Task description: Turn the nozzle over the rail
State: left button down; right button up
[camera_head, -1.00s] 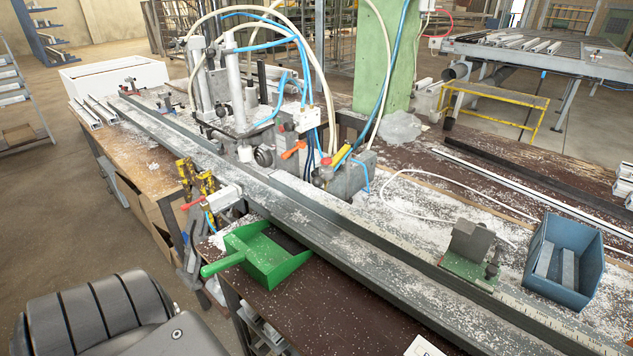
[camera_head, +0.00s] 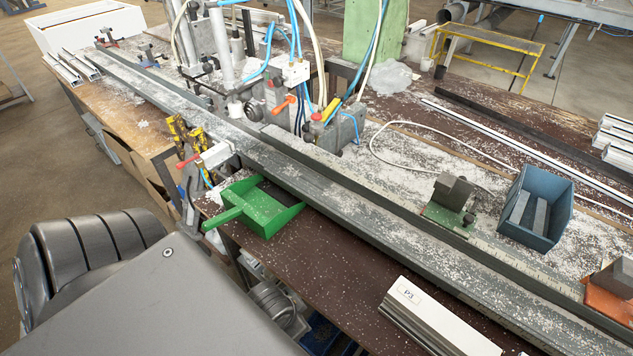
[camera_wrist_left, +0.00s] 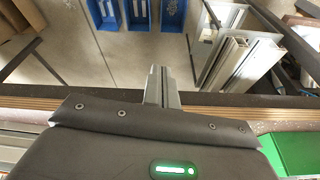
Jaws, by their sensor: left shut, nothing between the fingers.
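The long grey rail (camera_head: 330,198) runs diagonally across the bench, dusted with white chips. A yellow nozzle-like piece (camera_head: 331,110) with a red knob stands behind the rail by the clamp machine. A white fitting with a red lever (camera_head: 200,157) sits at the rail's front edge, above yellow fittings (camera_head: 180,135). I cannot tell which of these is the nozzle. In the left wrist view my left gripper (camera_wrist_left: 161,72) is shut and empty, pointing out over the bench edge, apart from the rail. The head view does not show its fingers. My right gripper is not in view.
A green dustpan (camera_head: 262,218) lies in front of the rail. White profiles (camera_head: 440,318) lie at the front edge. A small grey block (camera_head: 452,192) and a blue bin (camera_head: 537,238) stand behind the rail. Blue crates (camera_wrist_left: 131,12) are on the floor below.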

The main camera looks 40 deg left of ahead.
pick_arm(q)
jog(key=v, duration=0.6)
jog(key=w+t, duration=0.1)
jog(key=w, duration=0.2)
jog(key=w+a+r+m+t, duration=0.1)
jog(key=w, duration=0.2)
jog(key=w+m+t, duration=0.1)
jog(key=w, duration=0.2)
jog(key=shift+w+a+r+t, duration=0.15)
jog(key=shift+a+r+t, duration=0.05)
jog(key=shift+a+t, duration=0.1)
jog(key=w+a+r+m+t+y, duration=0.4)
jog(key=w+a+r+t, duration=0.15)
jog(key=w+r, duration=0.35)
jog(key=w+a+r+m+t+y, duration=0.4)
jog(key=w+a+r+t, duration=0.1)
jog(key=w+a+r, duration=0.3)
jog(key=w+d+f+p+x, duration=0.1)
jog(key=p+x, duration=0.2)
jog(key=x, duration=0.8)
jog(key=s+a+p, duration=0.2)
jog(key=s, duration=0.1)
jog(key=shift+a+g, duration=0.25)
